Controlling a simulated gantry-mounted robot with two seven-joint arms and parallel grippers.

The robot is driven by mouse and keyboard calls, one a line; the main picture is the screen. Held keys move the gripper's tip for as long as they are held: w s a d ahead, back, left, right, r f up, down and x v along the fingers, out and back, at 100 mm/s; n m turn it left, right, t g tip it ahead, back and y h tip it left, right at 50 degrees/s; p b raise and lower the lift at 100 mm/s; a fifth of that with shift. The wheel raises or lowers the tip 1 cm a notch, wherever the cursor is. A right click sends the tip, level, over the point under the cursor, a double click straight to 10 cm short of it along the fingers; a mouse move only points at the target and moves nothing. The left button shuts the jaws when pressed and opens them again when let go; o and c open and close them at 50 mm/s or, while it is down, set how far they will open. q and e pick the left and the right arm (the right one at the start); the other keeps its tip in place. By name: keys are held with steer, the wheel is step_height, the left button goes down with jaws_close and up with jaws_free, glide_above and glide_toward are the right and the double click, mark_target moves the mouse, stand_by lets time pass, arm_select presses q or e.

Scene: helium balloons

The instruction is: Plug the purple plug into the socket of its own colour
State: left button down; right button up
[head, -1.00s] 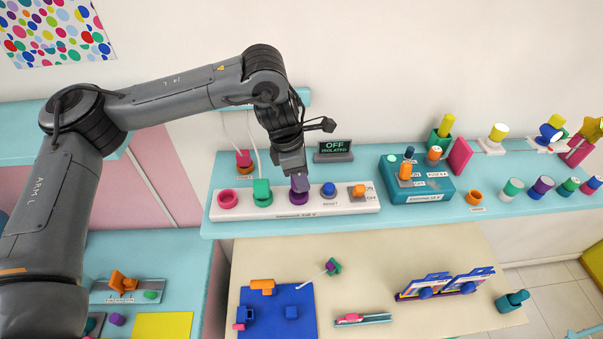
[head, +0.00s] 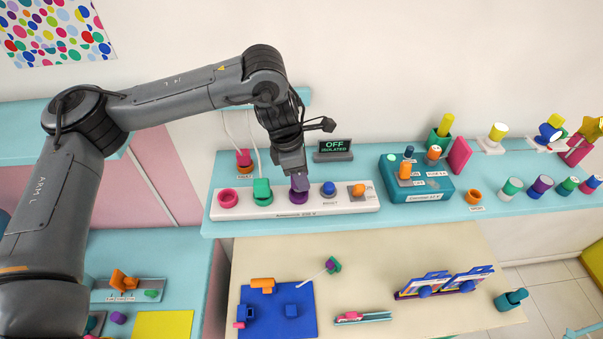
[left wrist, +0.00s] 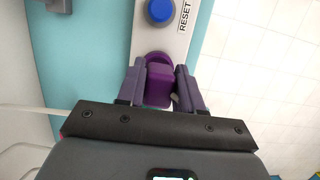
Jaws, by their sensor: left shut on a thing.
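The purple plug (left wrist: 158,88) is between the fingers of my left gripper (left wrist: 160,85), which is shut on it. In the head view the left gripper (head: 299,181) points down over the white power strip (head: 335,206). The purple socket (head: 299,197) is directly under the plug, and its rim (left wrist: 155,58) shows at the plug's front in the left wrist view. The plug appears to sit at or in the socket; its depth is hidden by the fingers. My right gripper is not in view.
A sign (head: 333,150) behind reads OFF ISOLATED. A teal box (head: 425,187) stands to the right.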

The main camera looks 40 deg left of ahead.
arm_select(q)
steer(key=shift+f+b, duration=0.6)
steer(key=shift+f, duration=0.45)
steer(key=c, duration=0.7)
jaws_free()
steer(key=shift+o, duration=0.2)
steer(key=shift+r, duration=0.1)
steer(key=shift+p+v, duration=1.3)
steer(key=shift+v, duration=0.2)
steer(key=shift+p+v, duration=0.35)
steer(key=shift+v, duration=2.05)
